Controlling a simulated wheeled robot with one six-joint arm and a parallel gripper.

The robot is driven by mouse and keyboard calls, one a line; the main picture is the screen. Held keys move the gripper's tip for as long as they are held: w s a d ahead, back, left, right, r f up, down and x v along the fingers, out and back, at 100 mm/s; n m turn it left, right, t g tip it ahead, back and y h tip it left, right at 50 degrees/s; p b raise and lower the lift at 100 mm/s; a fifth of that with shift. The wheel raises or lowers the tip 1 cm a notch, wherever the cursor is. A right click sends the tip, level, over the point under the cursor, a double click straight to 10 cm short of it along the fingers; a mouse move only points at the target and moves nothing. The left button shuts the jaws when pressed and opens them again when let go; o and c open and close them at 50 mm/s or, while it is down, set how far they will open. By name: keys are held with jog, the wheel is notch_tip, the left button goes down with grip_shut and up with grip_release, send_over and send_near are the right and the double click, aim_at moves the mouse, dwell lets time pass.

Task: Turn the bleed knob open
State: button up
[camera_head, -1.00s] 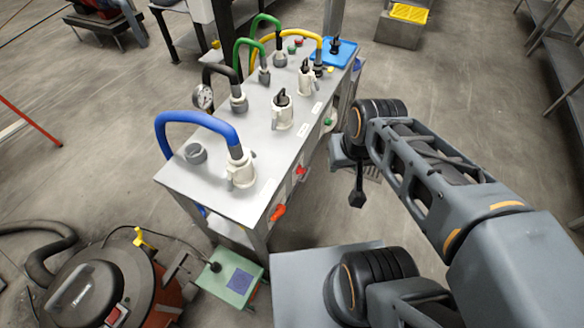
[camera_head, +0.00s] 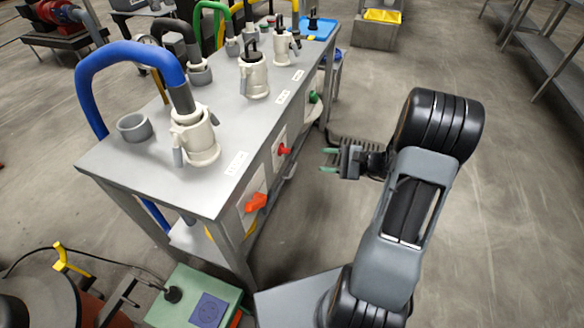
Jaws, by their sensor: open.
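Several controls sit on the side panels of the grey bench (camera_head: 215,140): an orange lever-like handle (camera_head: 257,202), a small red knob (camera_head: 285,150) and a green knob (camera_head: 313,97) farther back. No readable label shows which one is the bleed knob. My gripper (camera_head: 328,160) is open and empty, its two greenish fingers pointing left toward the bench side. It is apart from the bench, to the right of the red knob.
A green box (camera_head: 190,298) stands on the floor at the near end.

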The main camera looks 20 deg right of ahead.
aim_at(290, 152)
notch_tip(290, 152, down, 3)
jog(key=w+d+m+t+b, duration=0.1)
jog(key=d+m+t+b, duration=0.1)
jog(key=d, duration=0.1)
jog(key=b+x, duration=0.3)
jog(key=x, duration=1)
jog(key=shift+w+a+f, duration=0.1)
jog(key=shift+w+a, duration=0.15)
jog(key=shift+w, duration=0.05)
jog(key=shift+c, duration=0.3)
grip_shut()
